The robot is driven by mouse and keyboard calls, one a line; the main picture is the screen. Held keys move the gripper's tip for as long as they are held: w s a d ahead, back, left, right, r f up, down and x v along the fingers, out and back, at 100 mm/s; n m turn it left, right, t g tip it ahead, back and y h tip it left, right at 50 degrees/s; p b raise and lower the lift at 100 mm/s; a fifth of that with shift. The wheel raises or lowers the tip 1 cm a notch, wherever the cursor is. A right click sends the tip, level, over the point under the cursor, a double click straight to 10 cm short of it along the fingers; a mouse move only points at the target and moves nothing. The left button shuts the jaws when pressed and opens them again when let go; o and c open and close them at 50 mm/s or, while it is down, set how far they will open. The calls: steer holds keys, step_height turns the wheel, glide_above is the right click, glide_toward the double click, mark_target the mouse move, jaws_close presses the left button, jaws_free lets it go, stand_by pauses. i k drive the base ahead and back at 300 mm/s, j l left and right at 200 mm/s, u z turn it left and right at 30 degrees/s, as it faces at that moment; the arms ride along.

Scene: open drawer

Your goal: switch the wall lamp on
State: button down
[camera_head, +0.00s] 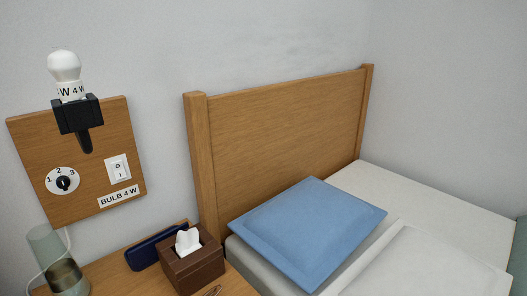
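The wall lamp is a wooden board (98,180) on the wall at the left. A white bulb (65,66) marked "W 4 W" sits upright in a black holder (77,114) at the board's top and looks unlit. A white rocker switch (119,168) marked 0 and I is at the board's right. A round dial (63,181) with numbers 1, 2 and 3 is at its lower left. A label (118,197) reads "BULB 4 W". My gripper is not in view.
Below the board, a nightstand (112,279) holds a brown tissue box (194,266), a dark blue case (157,246) and a greenish glass (66,279) at the left. A bed with a wooden headboard (285,140) and a blue pillow (306,229) fills the right.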

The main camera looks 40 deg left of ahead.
mark_target(119, 170)
steer(key=u, duration=2.6)
steer(key=i+j, duration=0.15)
steer(key=j, duration=0.2)
steer(key=i+j, duration=0.1)
steer(key=j, duration=0.3)
steer(key=u, duration=0.15)
steer(key=z, duration=0.15)
